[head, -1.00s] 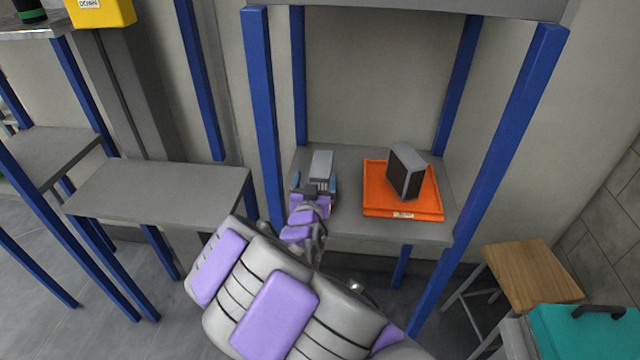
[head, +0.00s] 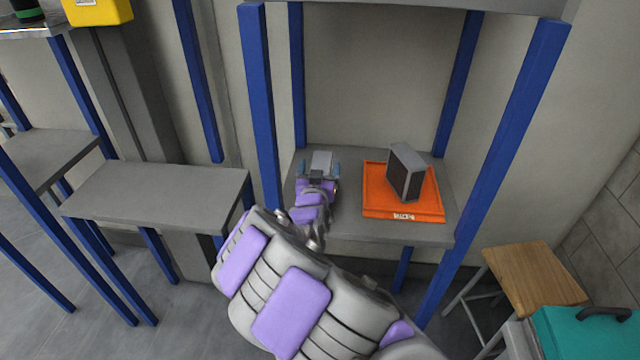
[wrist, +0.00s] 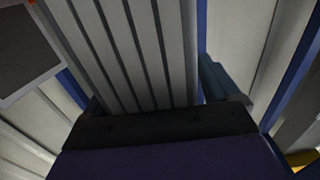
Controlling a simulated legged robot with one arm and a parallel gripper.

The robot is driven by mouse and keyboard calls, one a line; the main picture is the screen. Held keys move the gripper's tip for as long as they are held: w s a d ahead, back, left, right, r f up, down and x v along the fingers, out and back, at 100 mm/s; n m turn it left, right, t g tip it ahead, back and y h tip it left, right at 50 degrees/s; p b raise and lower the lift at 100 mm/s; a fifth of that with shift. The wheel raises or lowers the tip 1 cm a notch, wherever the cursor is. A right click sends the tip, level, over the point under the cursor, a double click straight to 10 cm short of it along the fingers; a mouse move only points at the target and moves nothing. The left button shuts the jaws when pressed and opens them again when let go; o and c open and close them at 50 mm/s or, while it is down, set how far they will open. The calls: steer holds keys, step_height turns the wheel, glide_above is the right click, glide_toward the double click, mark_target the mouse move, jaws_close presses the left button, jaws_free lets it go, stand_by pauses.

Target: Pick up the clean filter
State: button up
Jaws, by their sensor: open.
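A light grey block with a ribbed face, which looks like the clean filter (head: 321,159), stands on the left of the grey shelf (head: 350,228). In the wrist view the ribbed filter (wrist: 125,45) fills the space ahead of my palm. My gripper (head: 319,168) is open, with its bluish fingers on either side of the filter. One finger shows to the right of the filter in the wrist view (wrist: 224,80); the other is mostly hidden. I cannot tell whether the fingers touch it.
An orange tray (head: 375,208) on the right of the shelf holds a filter with a dark face (head: 398,178), tilted. Blue posts (head: 262,110) flank the shelf. A lower grey table (head: 155,195) stands left. A wooden stool (head: 535,275) and a teal case (head: 585,335) are at right.

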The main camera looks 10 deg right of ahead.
steer(key=shift+c, duration=0.2)
steer(key=c, duration=1.5)
